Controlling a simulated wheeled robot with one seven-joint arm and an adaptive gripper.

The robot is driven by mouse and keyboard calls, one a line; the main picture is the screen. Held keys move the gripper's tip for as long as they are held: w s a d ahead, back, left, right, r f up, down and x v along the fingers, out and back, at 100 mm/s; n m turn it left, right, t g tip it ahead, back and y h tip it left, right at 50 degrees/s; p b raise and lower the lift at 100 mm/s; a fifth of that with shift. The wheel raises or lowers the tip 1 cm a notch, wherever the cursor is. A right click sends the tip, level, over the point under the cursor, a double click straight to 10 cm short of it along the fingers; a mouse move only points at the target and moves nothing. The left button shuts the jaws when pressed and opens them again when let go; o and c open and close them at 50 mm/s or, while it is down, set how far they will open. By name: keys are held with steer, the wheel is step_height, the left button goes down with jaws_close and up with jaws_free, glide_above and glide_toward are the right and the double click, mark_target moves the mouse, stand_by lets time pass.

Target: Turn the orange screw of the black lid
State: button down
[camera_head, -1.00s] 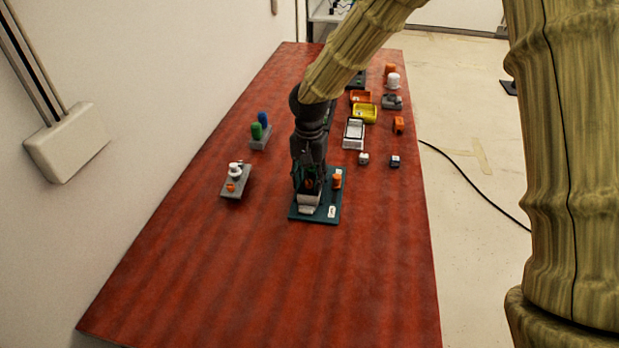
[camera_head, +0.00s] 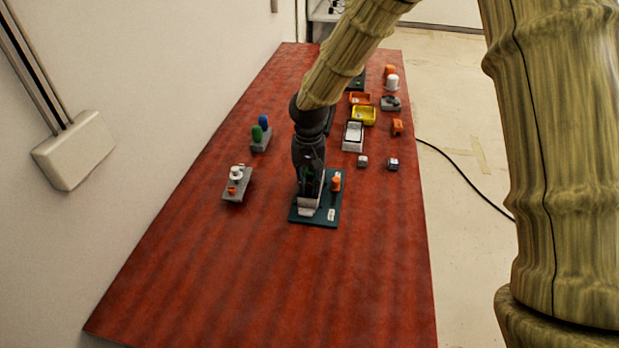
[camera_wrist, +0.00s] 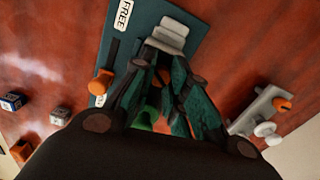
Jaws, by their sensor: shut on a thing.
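My gripper (camera_head: 309,190) points down over a dark teal board (camera_head: 323,219) on the red table. In the wrist view its fingers (camera_wrist: 165,80) are closed around a small orange piece, seemingly the orange screw (camera_wrist: 163,75), which they mostly hide. Green shows between the finger links. A pale grey stepped block (camera_head: 309,205) is just in front of the fingertips. A second orange knob (camera_head: 337,183) stands on the board to the right of the gripper; it also shows in the wrist view (camera_wrist: 100,82). I cannot clearly make out the black lid under the gripper.
A grey block with white and orange knobs (camera_head: 236,187) lies left of the board. A holder with green and blue pegs (camera_head: 260,138) stands behind it. White (camera_head: 353,136) and yellow (camera_head: 363,115) trays and small cubes (camera_head: 393,164) are back right. The table front is clear.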

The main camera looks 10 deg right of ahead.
mark_target(309, 185)
steer(key=shift+n+p, duration=0.4)
steer(key=shift+n, duration=0.6)
steer(key=c, duration=1.3)
jaws_free()
steer(key=shift+c, duration=0.2)
steer(key=shift+r, duration=0.15)
step_height(309, 185, up, 12)
